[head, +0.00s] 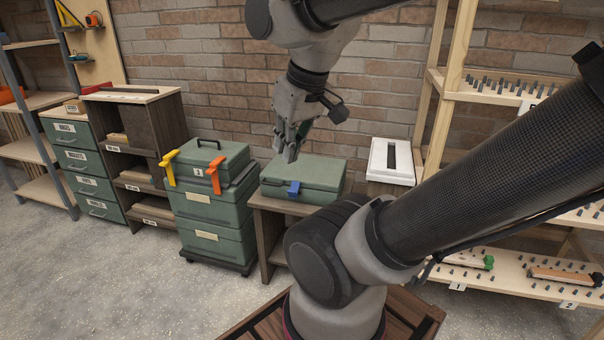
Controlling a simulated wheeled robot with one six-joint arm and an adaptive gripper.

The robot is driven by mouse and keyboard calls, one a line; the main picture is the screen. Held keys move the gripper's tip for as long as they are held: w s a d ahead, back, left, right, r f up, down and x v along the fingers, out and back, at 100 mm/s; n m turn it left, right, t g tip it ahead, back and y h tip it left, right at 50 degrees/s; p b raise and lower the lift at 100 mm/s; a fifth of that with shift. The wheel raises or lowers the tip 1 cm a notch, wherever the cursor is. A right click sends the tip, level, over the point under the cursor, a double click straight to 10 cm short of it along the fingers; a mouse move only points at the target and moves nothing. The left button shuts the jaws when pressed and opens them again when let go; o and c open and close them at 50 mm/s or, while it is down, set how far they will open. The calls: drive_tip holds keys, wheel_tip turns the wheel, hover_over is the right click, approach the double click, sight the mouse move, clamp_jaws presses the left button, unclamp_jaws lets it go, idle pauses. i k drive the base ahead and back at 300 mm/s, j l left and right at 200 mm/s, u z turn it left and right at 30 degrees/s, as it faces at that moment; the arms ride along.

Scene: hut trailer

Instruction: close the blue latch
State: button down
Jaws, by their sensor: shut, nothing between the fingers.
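The blue latch (294,188) is on the front of a green case (318,172) that lies on a low wooden stand. The case lid looks down. I cannot tell from this view whether the latch is fastened. My gripper (291,156) is shut and empty. It points down and appears just above the blue latch, near the case's top; whether it touches the case cannot be told.
A green toolbox stack with a yellow latch (169,166) and an orange latch (215,174) stands left of the case. A pegged wooden shelf (500,88) is further right. The floor at left is clear.

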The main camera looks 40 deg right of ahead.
sight(293, 194)
drive_tip(key=i+j+z, duration=0.15)
drive_tip(key=i+z, duration=0.25)
drive_tip(key=i+j+z, duration=0.25)
drive_tip(key=z, duration=0.15)
drive_tip(key=i+j+z, duration=0.6)
drive_tip(key=j, duration=0.35)
